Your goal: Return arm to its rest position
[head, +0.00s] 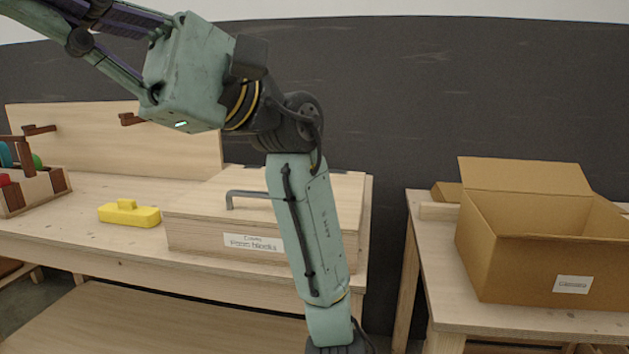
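My gripper (110,45) is at the upper left of the head view, above the wooden workbench. Its green body and part of its linked fingers show, pointing up and left. The fingertips are outside the picture, so I cannot tell whether it is open or shut or holds anything. My green arm rises from the bottom centre, bends at a dark joint near the top, and hides part of the wooden box behind it.
A lidded wooden box (205,233) with a grey handle and paper label stands on the workbench (70,240). A yellow block (129,214) lies left of it; a wooden rack (35,190) is farther left. An open cardboard box (520,260) sits on the right table (435,275).

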